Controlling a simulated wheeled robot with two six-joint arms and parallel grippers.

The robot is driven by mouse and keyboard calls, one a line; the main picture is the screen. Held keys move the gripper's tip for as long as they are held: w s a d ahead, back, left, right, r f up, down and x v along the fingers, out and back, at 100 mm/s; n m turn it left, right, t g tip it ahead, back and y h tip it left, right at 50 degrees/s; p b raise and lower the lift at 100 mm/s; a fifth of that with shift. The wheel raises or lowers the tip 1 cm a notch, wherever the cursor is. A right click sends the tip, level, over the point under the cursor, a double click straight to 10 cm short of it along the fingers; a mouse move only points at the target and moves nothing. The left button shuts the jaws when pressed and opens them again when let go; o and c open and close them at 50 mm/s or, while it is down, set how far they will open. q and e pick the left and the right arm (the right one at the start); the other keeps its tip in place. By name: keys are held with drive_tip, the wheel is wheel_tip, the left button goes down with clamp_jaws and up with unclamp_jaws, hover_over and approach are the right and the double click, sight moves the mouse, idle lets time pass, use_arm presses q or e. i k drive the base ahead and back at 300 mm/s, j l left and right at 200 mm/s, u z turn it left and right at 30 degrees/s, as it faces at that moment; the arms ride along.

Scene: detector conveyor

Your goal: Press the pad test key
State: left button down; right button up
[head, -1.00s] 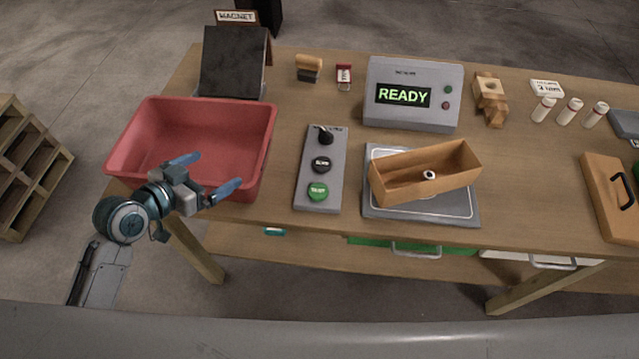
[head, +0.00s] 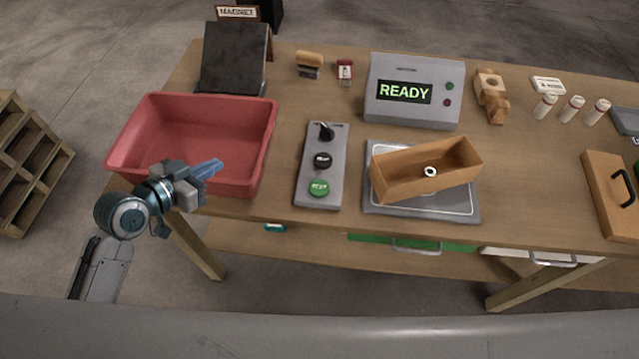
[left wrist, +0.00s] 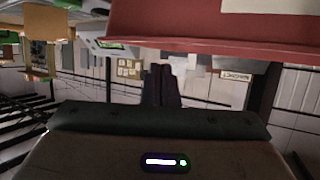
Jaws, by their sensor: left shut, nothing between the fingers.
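A grey key panel (head: 334,143) lies on the table in the head view. It carries a black knob (head: 326,132) at the top, a black key (head: 322,160) in the middle and a green key (head: 319,188) at the bottom; the lettering is too small to read surely. My left gripper (head: 213,169) is shut and empty, in front of the red bin and left of the panel, apart from the keys. Its closed fingers also show in the left wrist view (left wrist: 161,87). A grey detector box (head: 413,92) shows READY in green. My right gripper is not in view.
The red bin (head: 150,98) stands at the table's left, close to my left gripper. A grey pad (head: 425,207) bears an open wooden box (head: 408,183) holding a nut-like ring (head: 430,171). A dark sloped board (head: 232,58) stands behind. Bare wood separates bin and panel.

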sight(318, 189)
drive_tip(key=k+l, duration=0.1)
drive_tip(key=l, duration=0.45)
drive_tip(key=k+l, duration=0.1)
drive_tip(key=l, duration=0.45)
drive_tip(key=k+l, duration=0.1)
drive_tip(key=l, duration=0.5)
